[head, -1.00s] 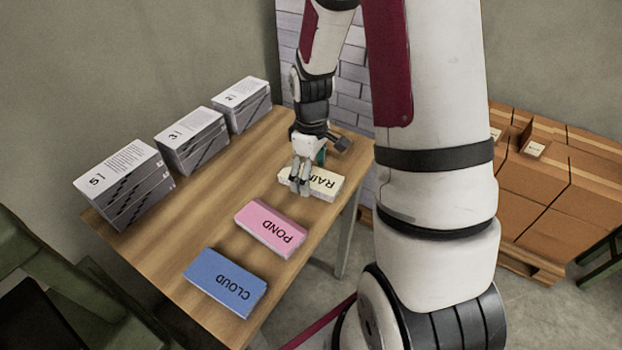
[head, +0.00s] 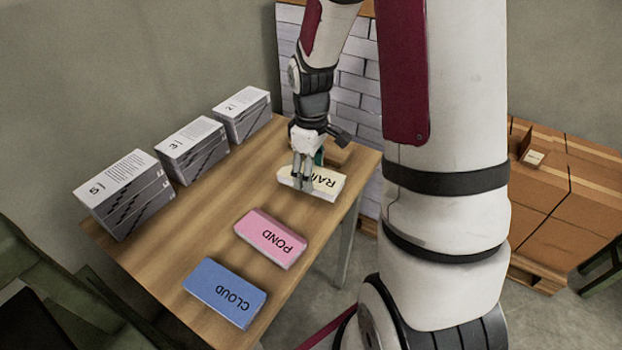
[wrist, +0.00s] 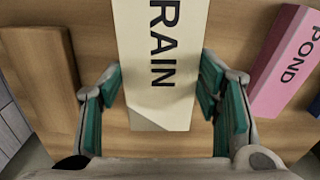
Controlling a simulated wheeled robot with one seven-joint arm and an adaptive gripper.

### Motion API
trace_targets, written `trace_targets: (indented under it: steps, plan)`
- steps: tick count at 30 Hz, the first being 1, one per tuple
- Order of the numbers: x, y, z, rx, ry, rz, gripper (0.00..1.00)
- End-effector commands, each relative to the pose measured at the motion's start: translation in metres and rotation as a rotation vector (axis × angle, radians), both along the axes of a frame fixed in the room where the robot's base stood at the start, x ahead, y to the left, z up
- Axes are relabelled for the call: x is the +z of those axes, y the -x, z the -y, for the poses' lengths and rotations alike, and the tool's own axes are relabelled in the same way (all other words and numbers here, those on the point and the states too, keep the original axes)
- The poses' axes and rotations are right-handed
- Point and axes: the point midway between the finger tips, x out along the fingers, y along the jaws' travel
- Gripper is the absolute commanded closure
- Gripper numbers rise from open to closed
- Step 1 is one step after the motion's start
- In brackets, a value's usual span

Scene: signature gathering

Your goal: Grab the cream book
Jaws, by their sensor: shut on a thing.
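The cream book (head: 322,184), lettered RAIN, is at the far right part of the wooden table (head: 205,215). My gripper (head: 303,182) reaches down over it with its fingers shut on its two sides. In the wrist view the cream book (wrist: 160,95) lies between the green finger pads of my gripper (wrist: 162,85), its near end pointing toward the palm. It seems to be just off the tabletop, though the gap is hard to see. The fingers hide part of its top in the head view.
A pink book (head: 270,238) lettered POND and a blue book (head: 225,292) lettered CLOUD lie nearer on the table. Grey stacks (head: 125,190) numbered 5, 3 and 2 line the left edge. A brown block (wrist: 40,85) sits close beside the gripper.

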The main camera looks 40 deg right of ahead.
Motion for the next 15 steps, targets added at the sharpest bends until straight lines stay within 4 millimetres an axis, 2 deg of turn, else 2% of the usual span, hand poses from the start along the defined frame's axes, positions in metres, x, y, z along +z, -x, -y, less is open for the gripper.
trace_targets:
  steps: [3, 15]
  plan:
    - [0.002, 0.029, -0.005, -0.003, -0.001, -0.003, 0.76]
    - [0.01, 0.112, -0.02, -0.001, -0.001, -0.003, 0.76]
